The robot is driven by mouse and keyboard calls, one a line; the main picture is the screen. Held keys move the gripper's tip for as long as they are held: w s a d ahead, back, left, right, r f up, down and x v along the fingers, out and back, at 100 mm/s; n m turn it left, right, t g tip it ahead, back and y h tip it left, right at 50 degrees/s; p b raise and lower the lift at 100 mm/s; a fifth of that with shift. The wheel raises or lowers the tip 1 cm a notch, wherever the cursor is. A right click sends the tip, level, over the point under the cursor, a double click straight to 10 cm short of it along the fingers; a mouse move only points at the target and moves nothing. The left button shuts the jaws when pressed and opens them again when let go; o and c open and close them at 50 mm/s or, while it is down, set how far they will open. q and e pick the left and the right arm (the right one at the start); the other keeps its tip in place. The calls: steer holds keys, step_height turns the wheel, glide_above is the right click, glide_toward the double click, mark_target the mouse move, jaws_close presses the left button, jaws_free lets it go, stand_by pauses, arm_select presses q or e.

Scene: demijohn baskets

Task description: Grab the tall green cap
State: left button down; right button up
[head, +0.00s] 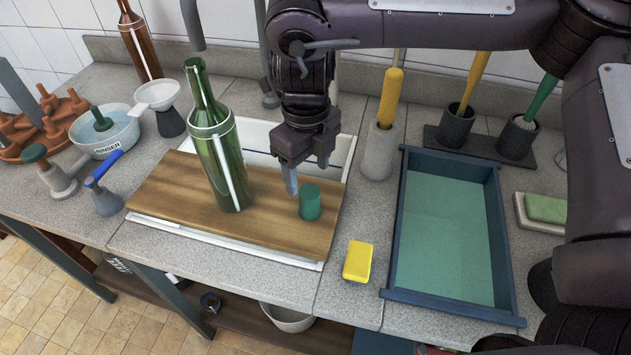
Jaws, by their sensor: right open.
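The tall green cap (310,201) stands upright on the right part of a wooden board (160,205). My right gripper (307,176) points down just above and slightly behind the cap. Its fingers are open, and no object shows between them. A green glass bottle (223,160) stands on the board to the left of the cap. My left gripper is not in view.
The board lies across a white sink (262,133). A yellow sponge (358,261) and a blue-rimmed tray (402,200) are to the right. A white funnel (158,95), a bowl marked RINSER (122,138) and a brown bottle (140,45) are left.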

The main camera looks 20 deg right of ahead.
mark_target(308, 189)
steer(key=f, duration=0.2)
steer(key=shift+s+a+f, duration=0.25)
steer(key=shift+s+f, duration=0.1)
steer(key=shift+f, duration=0.05)
step_height(308, 189, down, 4)
steer(key=shift+w+d+r+p, duration=0.1)
steer(key=shift+w+r+p, duration=0.05)
steer(key=shift+p, duration=0.45)
steer(key=shift+f, duration=0.3)
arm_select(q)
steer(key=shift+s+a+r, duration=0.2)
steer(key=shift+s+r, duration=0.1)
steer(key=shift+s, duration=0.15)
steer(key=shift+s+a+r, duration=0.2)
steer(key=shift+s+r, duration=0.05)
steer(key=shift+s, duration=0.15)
arm_select(e)
steer(key=c, duration=1.1)
